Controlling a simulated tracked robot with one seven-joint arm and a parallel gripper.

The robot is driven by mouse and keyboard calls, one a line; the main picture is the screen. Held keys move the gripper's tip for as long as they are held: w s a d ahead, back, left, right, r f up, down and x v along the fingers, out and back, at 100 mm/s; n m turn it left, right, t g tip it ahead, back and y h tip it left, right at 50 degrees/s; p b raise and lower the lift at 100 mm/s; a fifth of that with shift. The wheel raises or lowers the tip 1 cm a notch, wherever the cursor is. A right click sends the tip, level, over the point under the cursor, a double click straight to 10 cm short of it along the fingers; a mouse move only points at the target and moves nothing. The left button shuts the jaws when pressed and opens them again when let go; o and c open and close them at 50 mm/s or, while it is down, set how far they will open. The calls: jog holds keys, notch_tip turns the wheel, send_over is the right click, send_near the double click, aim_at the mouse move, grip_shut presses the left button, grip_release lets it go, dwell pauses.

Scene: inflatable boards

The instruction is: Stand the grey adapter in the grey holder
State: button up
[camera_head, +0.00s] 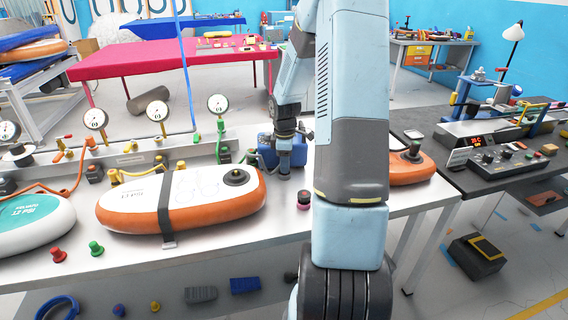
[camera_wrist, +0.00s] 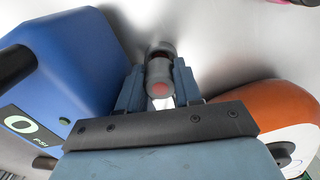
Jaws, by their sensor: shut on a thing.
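My gripper (camera_head: 285,158) points down over the white bench, between the blue pump and the orange-and-white board. In the wrist view my gripper (camera_wrist: 158,90) is shut on the grey adapter (camera_wrist: 160,80), a short round grey piece with a reddish centre. The adapter's far end is close to the bench top; I cannot tell whether it touches anything. A grey rounded form (camera_wrist: 162,48) shows just beyond it; I cannot tell whether this is the grey holder or part of the adapter. In the head view the adapter is small and hard to make out below the fingers.
The blue pump (camera_wrist: 62,75) stands close on the left in the wrist view. The orange-and-white board (camera_wrist: 265,108) is close on the right.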

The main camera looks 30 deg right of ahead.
jog(key=o, duration=1)
jog(key=shift+r, duration=0.1)
notch_tip(320, 180, up, 12)
jog(key=s+a+r+m+t+h, duration=0.15)
jog(key=s+a+r+m, duration=0.35)
jog(key=s+a+r, duration=0.6)
jog(key=s+a+r+m+t, duration=0.1)
jog(key=s+a+r+m, duration=0.1)
jog(key=s, duration=0.3)
jog(key=s+a+r+m+t+y, duration=0.1)
jog(key=s+a+r+m+t, duration=0.1)
jog(key=s+a, duration=0.1)
jog(key=s+a+r+m+t, duration=0.1)
jog(key=s+a+r+m, duration=0.1)
jog(key=s, duration=0.4)
jog(key=shift+s+a+y, duration=0.3)
jog(key=shift+a+y, duration=0.05)
jog(key=shift+a, duration=0.25)
